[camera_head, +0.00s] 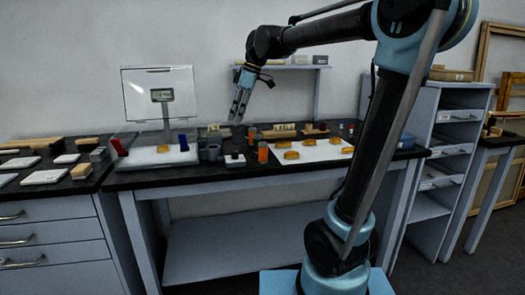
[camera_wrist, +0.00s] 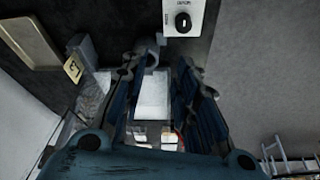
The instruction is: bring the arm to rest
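My arm rises at the right in the head view and reaches left above the dark bench. My gripper (camera_head: 237,115) hangs from its end, pointing down, above the bench and clear of its top. In the wrist view the two blue fingers of my gripper (camera_wrist: 158,75) stand apart. The gap between them looks empty, with a white surface seen farther off through it. I see nothing held.
The dark bench (camera_head: 222,174) carries a balance with a clear shield (camera_head: 160,88), orange containers (camera_head: 262,153), and a white sheet (camera_head: 318,150) with several yellow pieces. A wall shelf (camera_head: 290,67) is behind my gripper.

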